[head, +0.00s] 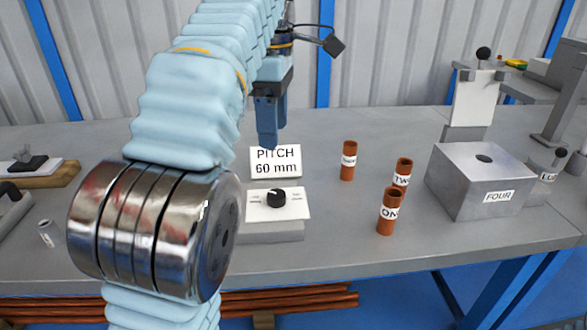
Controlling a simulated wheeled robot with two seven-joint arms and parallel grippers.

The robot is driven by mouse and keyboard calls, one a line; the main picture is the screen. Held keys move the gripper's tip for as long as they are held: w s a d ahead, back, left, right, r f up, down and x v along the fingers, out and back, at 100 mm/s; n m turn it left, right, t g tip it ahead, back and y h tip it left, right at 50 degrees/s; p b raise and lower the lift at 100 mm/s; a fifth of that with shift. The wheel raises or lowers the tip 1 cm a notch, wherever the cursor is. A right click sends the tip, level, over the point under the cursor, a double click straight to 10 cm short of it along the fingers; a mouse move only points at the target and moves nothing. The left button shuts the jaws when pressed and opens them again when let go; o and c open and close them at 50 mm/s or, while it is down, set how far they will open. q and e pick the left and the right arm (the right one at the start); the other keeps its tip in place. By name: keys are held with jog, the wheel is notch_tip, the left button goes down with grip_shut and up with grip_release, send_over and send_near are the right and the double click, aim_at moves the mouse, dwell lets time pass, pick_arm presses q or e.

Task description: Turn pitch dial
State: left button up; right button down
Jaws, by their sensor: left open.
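The pitch dial (277,197) is a black knob on a white plate on top of a grey box. A white sign (275,162) reading "PITCH 60 mm" stands just behind it. My left gripper (267,140) has dark blue fingers and points down. In the picture its tips are just above the sign, apart from the dial. It is open, seen nearly edge-on, with nothing visible in it. My light blue sleeved left arm and its metal joint cover the left middle of the view. My right gripper is not in view.
Several brown labelled tubes (391,211) stand right of the dial. A grey block marked FOUR (473,183) is farther right, with a black-knobbed fixture (474,100) behind. Tools on a wooden board (28,172) lie at left. The grey table (340,235) is clear in front of the tubes.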

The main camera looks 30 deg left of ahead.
aim_at(277, 194)
pick_arm(q)
notch_tip(277, 194, down, 14)
jog(key=b, duration=0.6)
jog(key=shift+r, duration=0.2)
jog(key=c, duration=1)
jog(key=shift+c, duration=0.2)
